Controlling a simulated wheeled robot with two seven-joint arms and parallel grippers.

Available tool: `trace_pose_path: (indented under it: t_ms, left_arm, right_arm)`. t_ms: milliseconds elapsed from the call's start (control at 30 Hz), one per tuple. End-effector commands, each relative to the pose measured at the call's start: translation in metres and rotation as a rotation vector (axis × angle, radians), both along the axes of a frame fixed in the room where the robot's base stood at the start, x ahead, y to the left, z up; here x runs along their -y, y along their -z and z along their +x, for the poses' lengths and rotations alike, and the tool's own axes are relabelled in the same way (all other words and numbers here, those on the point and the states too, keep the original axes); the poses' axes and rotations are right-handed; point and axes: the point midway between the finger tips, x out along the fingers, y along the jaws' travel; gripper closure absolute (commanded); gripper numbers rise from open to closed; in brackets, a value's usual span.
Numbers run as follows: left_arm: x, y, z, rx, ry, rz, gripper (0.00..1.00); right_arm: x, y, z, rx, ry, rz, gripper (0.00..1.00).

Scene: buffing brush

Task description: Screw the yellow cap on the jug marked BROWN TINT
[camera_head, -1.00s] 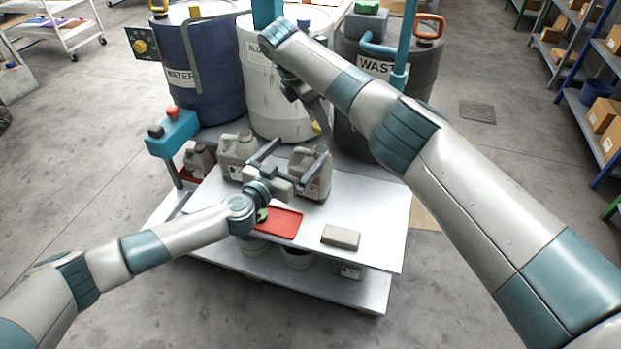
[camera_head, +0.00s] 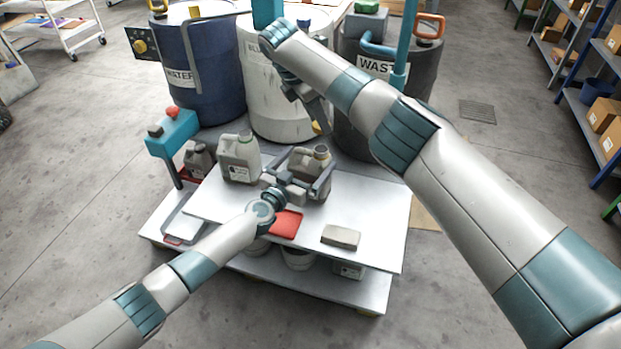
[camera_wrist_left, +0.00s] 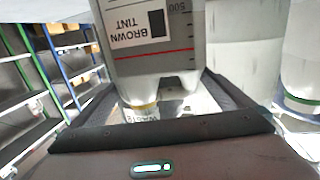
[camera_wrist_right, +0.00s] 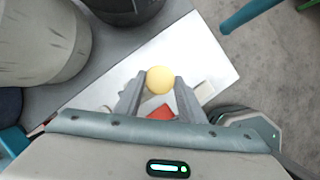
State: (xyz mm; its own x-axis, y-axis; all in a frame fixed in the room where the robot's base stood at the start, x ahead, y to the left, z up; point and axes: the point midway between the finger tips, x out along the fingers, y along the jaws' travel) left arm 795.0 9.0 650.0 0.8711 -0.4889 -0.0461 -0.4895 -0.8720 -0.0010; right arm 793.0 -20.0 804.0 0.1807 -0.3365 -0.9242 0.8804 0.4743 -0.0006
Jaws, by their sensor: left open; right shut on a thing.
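The grey jug marked BROWN TINT (camera_wrist_left: 160,45) stands upright on the white table. In the head view this jug (camera_head: 311,176) shows an uncapped neck at the top. My left gripper (camera_head: 305,172) is open, with one finger on each side of the jug. In the left wrist view the jug's body sits between the fingers; I cannot tell whether they touch it. My right gripper (camera_wrist_right: 160,86) is shut on the yellow cap (camera_wrist_right: 160,78). In the head view the cap (camera_head: 317,128) is held high behind the jug, largely hidden by the gripper.
Another grey jug (camera_head: 239,160) stands left of the marked one, with a darker jug (camera_head: 198,160) farther left. A red tray (camera_head: 286,224) and a beige block (camera_head: 340,237) lie at the front of the table (camera_head: 375,225). Large drums (camera_head: 208,70) stand behind.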

Motion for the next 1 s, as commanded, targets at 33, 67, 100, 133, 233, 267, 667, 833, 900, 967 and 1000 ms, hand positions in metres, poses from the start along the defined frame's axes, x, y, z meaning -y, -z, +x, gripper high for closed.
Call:
trace_pose_path:
  t_ms: [33, 67, 100, 133, 233, 267, 667, 833, 900, 967, 1000]
  left_arm:
    - [0.003, 0.0, 0.003, -0.001, -0.002, -0.003, 0.0]
    - [0.003, 0.0, 0.005, 0.0, -0.001, -0.002, 0.0]
    - [0.004, 0.0, 0.007, 0.0, -0.002, -0.002, 0.0]
    - [0.005, 0.0, 0.009, 0.0, -0.001, -0.002, 0.0]
    - [0.007, 0.002, 0.012, -0.003, -0.002, -0.001, 0.0]
    - [0.007, 0.002, 0.013, -0.003, -0.001, -0.001, 0.0]
    - [0.008, 0.003, 0.015, -0.005, -0.001, 0.001, 0.0]
    - [0.008, 0.003, 0.015, -0.005, -0.001, 0.002, 0.29]
    - [0.008, 0.003, 0.015, -0.005, -0.001, 0.002, 0.43]
    - [0.008, 0.003, 0.015, -0.005, -0.001, 0.002, 0.43]
    - [0.008, 0.003, 0.015, -0.005, -0.001, 0.002, 0.43]
  right_arm:
    - [0.0, 0.0, 0.0, 0.0, 0.0, 0.0, 0.85]
    - [0.0, 0.0, 0.0, 0.0, 0.0, 0.0, 0.85]
    - [0.0, 0.0, 0.0, 0.0, 0.0, 0.0, 0.85]
    - [0.0, 0.0, 0.0, 0.0, 0.0, 0.0, 0.85]
    - [0.0, 0.0, 0.0, 0.0, 0.0, 0.0, 0.85]
    - [0.0, 0.0, 0.0, 0.0, 0.0, 0.0, 0.85]
    - [0.0, 0.0, 0.0, 0.0, 0.0, 0.0, 0.85]
    - [0.0, 0.0, 0.0, 0.0, 0.0, 0.0, 0.85]
    - [0.0, 0.0, 0.0, 0.0, 0.0, 0.0, 0.85]
    - [0.0, 0.0, 0.0, 0.0, 0.0, 0.0, 0.85]
    - [0.0, 0.001, 0.0, 0.0, 0.0, 0.0, 0.85]
